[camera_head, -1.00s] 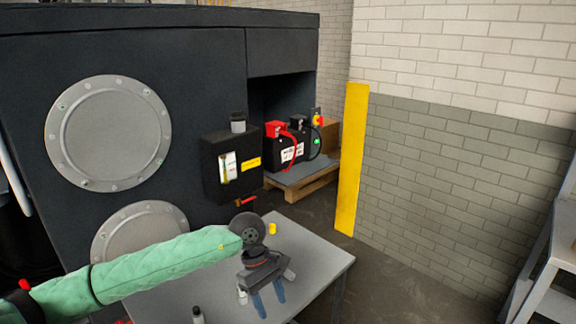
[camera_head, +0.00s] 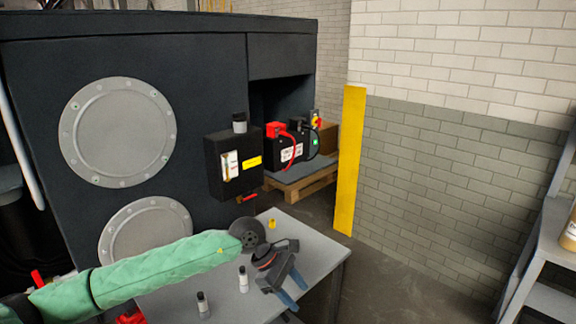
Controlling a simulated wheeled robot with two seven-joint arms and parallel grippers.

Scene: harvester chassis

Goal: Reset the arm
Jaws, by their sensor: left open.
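My left arm, in a green sleeve, reaches in from the lower left over the grey table (camera_head: 322,241). My left gripper (camera_head: 294,291) is at its end, with blue fingertips apart and nothing seen between them. It points down and to the right over the table's right part. My right gripper is not in view.
Two small bottles stand on the table, one (camera_head: 243,280) near the gripper and one (camera_head: 203,305) nearer the front. A small yellow item (camera_head: 272,223) is behind the wrist. A black box (camera_head: 233,165) hangs on the dark chassis (camera_head: 205,75). A yellow post (camera_head: 349,160) and shelf (camera_head: 545,240) stand right.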

